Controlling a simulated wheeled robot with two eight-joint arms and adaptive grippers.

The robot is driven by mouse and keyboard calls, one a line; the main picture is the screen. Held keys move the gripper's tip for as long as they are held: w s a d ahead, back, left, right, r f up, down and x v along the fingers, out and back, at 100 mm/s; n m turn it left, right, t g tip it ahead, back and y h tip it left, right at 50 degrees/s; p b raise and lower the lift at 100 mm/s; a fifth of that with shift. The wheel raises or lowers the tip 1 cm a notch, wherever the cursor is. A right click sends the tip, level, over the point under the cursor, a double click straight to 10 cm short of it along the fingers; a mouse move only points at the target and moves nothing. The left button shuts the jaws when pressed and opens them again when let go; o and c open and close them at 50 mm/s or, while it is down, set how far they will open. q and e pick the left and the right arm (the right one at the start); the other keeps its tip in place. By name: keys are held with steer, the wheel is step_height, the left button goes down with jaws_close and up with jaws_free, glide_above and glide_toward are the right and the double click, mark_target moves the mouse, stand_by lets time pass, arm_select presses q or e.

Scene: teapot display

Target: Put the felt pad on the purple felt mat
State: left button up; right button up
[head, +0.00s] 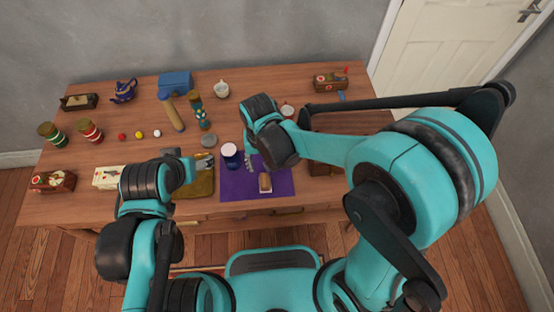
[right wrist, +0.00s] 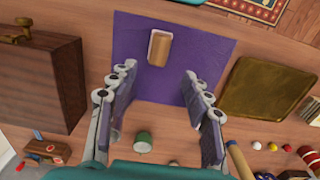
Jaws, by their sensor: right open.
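The purple felt mat (head: 282,181) lies at the table's front edge in the head view; the right wrist view shows it too (right wrist: 208,35). A small block with a brown top and pale base, apparently the felt pad (head: 265,183), rests on the mat; it also shows in the right wrist view (right wrist: 158,48). My right gripper (head: 250,162) is open over the mat's far part; its spread, empty fingers (right wrist: 158,90) are apart from the block. My left gripper (head: 203,164) is beside the mat, over the olive tray, its fingers too small to judge.
Balls, tins and a teapot (head: 123,91) stand farther left.

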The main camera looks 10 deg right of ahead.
steer(key=s+d+r+t, duration=0.2)
steer(key=d+r, duration=0.4)
steer(key=d, duration=0.3)
steer(key=s+d+r+t, duration=0.2)
steer(key=d+r+t, duration=0.3)
steer(key=d, duration=0.3)
steer(key=shift+s+d+r, duration=0.35)
steer(key=shift+d+r, duration=0.05)
steer(key=shift+r, duration=0.5)
